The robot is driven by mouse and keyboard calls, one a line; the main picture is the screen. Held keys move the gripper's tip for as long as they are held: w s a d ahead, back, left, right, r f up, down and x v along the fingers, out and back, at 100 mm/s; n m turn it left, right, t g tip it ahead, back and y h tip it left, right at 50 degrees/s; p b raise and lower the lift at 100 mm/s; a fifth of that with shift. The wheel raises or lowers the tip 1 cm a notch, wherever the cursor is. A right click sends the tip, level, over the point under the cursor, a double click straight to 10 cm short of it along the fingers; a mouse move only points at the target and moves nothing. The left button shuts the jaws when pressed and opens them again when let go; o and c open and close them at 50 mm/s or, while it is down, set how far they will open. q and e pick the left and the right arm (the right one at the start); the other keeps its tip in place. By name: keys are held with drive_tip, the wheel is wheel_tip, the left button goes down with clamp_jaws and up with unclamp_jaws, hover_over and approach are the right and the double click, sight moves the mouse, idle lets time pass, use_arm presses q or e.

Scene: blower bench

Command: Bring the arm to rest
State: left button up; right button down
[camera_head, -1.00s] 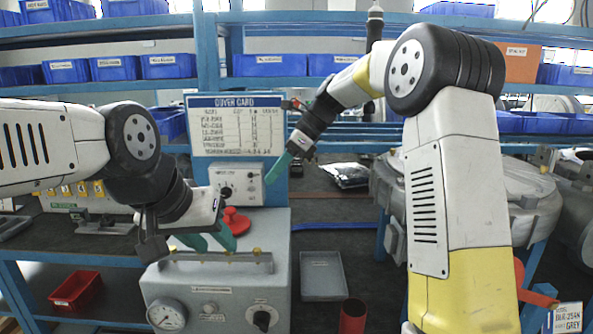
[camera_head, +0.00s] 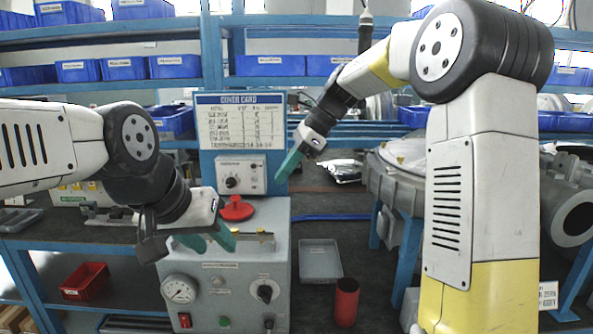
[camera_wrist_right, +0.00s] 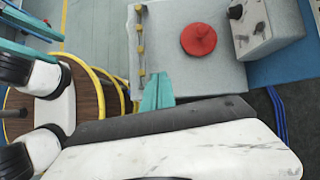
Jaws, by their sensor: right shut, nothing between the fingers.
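My right arm reaches in from the right in the head view, bent at the elbow.
A red knob (camera_head: 237,209) sits on the grey box. A cover card board (camera_head: 241,122) stands behind it. A grey tray (camera_head: 320,261) and a red cup (camera_head: 346,302) are to its right, a red bin (camera_head: 84,281) low left. Large grey housings (camera_head: 405,178) stand at right.

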drive_tip(key=s+d+f+n+t+h, duration=0.1)
drive_tip(key=s+d+n+t+h, duration=0.1)
drive_tip(key=s+d+n, duration=0.6)
drive_tip(key=s+d+f+n+t+h, duration=0.2)
drive_tip(key=s+d+n+t, duration=0.2)
drive_tip(key=s+d+n, duration=0.5)
drive_tip(key=s, duration=0.6)
drive_tip(key=shift+s+f+t+h, duration=0.2)
drive_tip(key=shift+t+h, duration=0.1)
drive_tip(key=shift+h, duration=0.1)
drive_tip(key=shift+d, duration=0.1)
